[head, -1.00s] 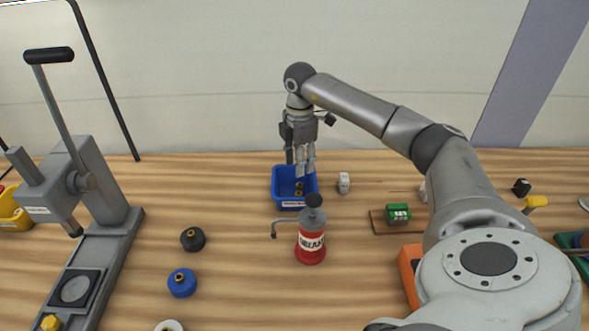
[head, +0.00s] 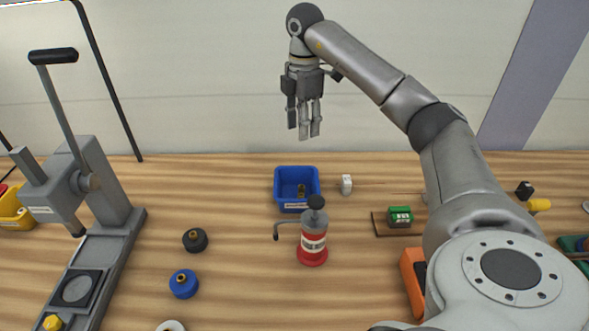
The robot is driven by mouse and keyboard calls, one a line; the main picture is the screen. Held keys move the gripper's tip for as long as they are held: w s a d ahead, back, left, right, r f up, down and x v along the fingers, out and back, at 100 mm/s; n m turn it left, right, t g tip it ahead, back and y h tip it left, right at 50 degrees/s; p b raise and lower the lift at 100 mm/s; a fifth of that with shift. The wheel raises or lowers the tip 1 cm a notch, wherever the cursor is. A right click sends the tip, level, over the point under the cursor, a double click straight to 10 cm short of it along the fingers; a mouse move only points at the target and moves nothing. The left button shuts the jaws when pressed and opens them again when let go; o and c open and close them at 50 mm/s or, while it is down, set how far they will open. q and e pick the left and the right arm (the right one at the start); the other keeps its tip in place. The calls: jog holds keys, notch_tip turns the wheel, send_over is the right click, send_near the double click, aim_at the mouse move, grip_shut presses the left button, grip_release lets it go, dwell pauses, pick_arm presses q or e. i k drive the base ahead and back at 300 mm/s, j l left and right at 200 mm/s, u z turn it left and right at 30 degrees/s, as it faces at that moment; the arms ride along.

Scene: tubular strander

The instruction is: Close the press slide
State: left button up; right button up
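The grey press (head: 95,180) stands at the left with its black-handled lever (head: 54,56) raised. Its base rail (head: 112,262) runs toward me. A dark square plate with a round pad (head: 76,289), which looks like the slide, sits on the rail in front of the press head, not under it. My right gripper (head: 309,132) hangs fingers-down in the air above and behind the blue bin, well to the right of the press. Nothing shows between its fingers, but their spread is unclear. My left gripper is not in view.
A blue bin (head: 297,208) holds small dark parts. A red and grey can (head: 313,245) stands in front of it. Black (head: 195,240) and blue (head: 183,284) round parts lie between press and can. A yellow part (head: 53,323) is at the rail's near end.

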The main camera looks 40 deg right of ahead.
aim_at(77, 293)
jog(key=k+j, duration=0.55)
jog(key=j, duration=0.15)
jog(key=k+j, duration=0.6)
jog(key=j, duration=0.15)
